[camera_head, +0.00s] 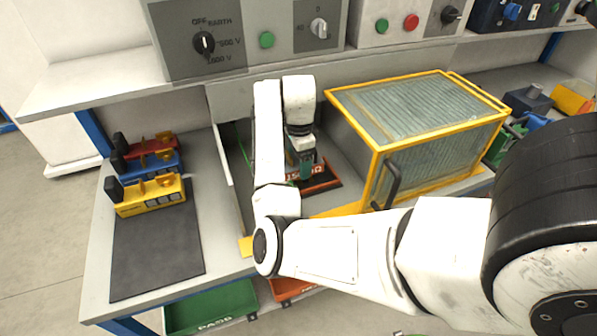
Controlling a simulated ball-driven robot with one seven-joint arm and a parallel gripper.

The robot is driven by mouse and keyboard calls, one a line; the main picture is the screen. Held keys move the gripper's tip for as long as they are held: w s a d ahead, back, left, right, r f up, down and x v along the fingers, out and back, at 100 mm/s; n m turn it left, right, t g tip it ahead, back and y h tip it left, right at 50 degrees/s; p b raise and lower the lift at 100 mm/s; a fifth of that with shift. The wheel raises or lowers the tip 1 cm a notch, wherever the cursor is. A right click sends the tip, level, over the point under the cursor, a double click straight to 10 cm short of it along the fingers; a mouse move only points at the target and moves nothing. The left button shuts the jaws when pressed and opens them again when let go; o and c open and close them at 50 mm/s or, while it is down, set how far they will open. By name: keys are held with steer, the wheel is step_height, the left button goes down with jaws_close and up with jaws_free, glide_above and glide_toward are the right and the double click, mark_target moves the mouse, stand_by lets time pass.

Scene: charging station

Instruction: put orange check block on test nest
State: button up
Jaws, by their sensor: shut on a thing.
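My gripper (304,172) points down at the back of the bench, left of the yellow-framed cover. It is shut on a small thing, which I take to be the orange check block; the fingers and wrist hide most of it. Just under the gripper lies a dark plate with an orange edge and lettering (325,181), which looks like the test nest. Whether the held thing touches this plate cannot be told. A green-edged dark plate lies to the left, partly behind my arm.
A yellow-framed clear cover (430,108) with a dark handle stands close right of my gripper. A control panel shelf (95,92) overhangs behind. Green (212,308) and orange bins sit below.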

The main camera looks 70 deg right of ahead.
mark_target(298, 168)
steer(key=shift+w+d+f, duration=0.15)
steer(key=shift+d+f, duration=0.05)
step_height(298, 168, down, 2)
steer(key=shift+f, duration=0.1)
steer(key=shift+w+d+f+p, duration=0.1)
steer(key=shift+f+p, duration=0.2)
steer(key=shift+f, duration=0.3)
steer(key=shift+f, duration=0.35)
steer(key=shift+f, duration=0.25)
